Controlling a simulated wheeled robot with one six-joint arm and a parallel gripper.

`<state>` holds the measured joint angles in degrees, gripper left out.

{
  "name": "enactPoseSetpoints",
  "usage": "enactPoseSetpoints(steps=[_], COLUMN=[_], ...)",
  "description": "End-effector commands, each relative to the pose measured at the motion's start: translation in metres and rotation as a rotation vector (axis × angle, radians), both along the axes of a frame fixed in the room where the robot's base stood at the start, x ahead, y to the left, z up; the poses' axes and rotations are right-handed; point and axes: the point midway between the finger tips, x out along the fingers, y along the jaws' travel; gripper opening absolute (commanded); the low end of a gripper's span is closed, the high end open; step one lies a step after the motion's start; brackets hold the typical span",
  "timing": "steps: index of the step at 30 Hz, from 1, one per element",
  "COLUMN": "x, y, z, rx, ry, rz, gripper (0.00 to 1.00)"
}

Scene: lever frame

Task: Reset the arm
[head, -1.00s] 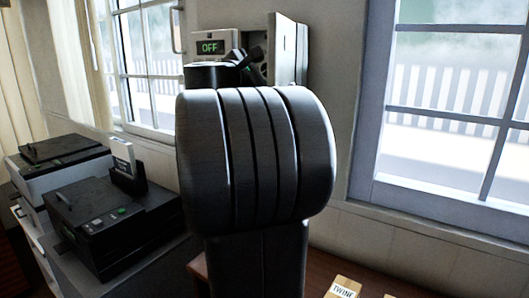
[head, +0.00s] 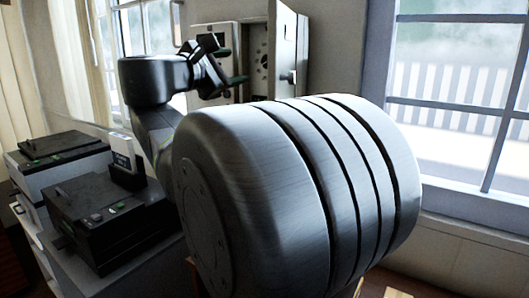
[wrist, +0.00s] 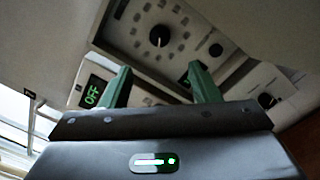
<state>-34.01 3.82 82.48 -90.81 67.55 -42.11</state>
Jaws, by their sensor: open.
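My gripper (head: 226,84) is open and empty in front of the wall-mounted control box (head: 262,62), partly covering it in the head view. In the wrist view my two green fingers (wrist: 160,78) stand apart below the box's panel (wrist: 130,35). That panel carries a round black knob (wrist: 159,36) and several small buttons or markings. A second dark knob (wrist: 268,101) is at the right. No lever can be made out clearly. Whether the fingers touch the box cannot be told.
The box's door (head: 286,48) stands open on its right side. A black printer-like machine (head: 108,215) and another machine (head: 58,158) stand at the left. A window (head: 455,110) is at the right. My large arm joint hides much of the centre.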

Motion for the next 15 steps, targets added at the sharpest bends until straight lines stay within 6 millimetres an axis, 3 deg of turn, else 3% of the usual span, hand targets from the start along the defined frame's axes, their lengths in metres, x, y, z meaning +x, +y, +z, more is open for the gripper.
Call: enactPoseSetpoints(steps=[15], x=[0.071], y=[-0.049], z=[0.006], rx=[-0.001], ry=[0.001], rz=[-0.006], gripper=[0.56])
